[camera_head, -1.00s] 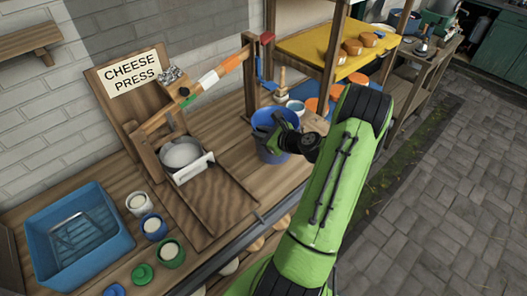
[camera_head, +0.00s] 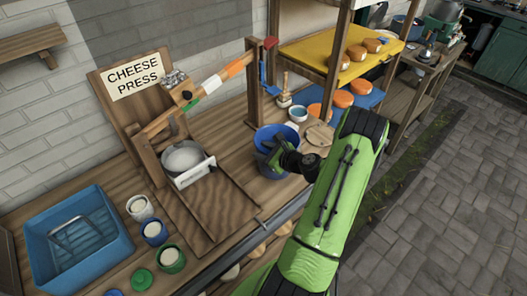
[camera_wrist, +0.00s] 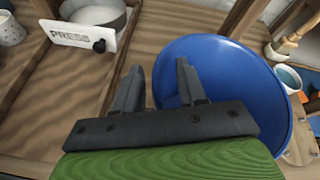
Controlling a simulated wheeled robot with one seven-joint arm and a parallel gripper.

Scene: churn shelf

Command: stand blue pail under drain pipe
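The blue pail (camera_head: 285,131) stands upright on the wooden bench, right of the cheese press (camera_head: 158,130). In the wrist view, the pail (camera_wrist: 245,85) shows its open, empty-looking inside. My gripper (camera_head: 264,158) is at the pail's near left side. In the wrist view, my gripper (camera_wrist: 158,78) is open, with the pail's left rim between its fingers: the right finger overlaps the pail's inside and the left finger is outside it. I cannot tell whether they touch. A short dark round stub (camera_wrist: 99,45) on the press's white front plate may be the drain pipe.
A blue tray (camera_head: 78,240) and several small pots (camera_head: 153,232) stand at the left. A brush (camera_head: 284,95) and a small bowl (camera_head: 298,113) are behind the pail. A shelf (camera_head: 340,50) with orange cheeses rises at the right. The sloped board (camera_head: 215,205) before the press is bare.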

